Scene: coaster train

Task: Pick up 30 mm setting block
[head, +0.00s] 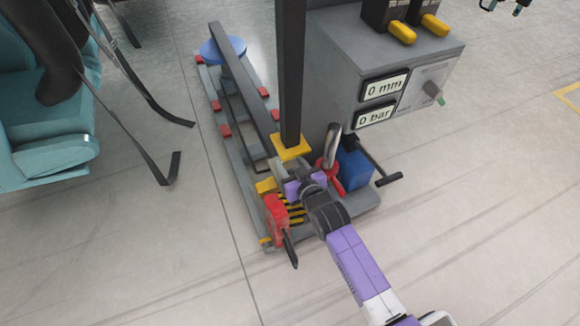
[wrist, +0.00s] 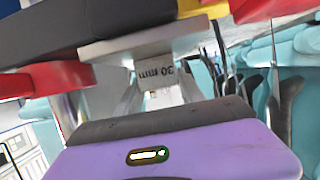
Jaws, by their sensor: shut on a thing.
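The 30 mm setting block (wrist: 155,70) is pale grey, with its "30 mm" label upside down in the wrist view. My gripper (wrist: 160,92) is shut on it, one finger on each side. In the head view my gripper (head: 297,182) is low by the foot of a dark upright post, just below a yellow plate (head: 290,148). The block is small and mostly hidden there. I cannot tell whether it still touches what is around it.
A red part (head: 276,212) with a dark handle is left of my gripper. A red padlock-like part (head: 328,176) and a blue box (head: 355,170) are right. A grey cabinet (head: 335,70) with "0 mm" and "0 bar" displays stands behind. Teal seats (head: 45,150) are left.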

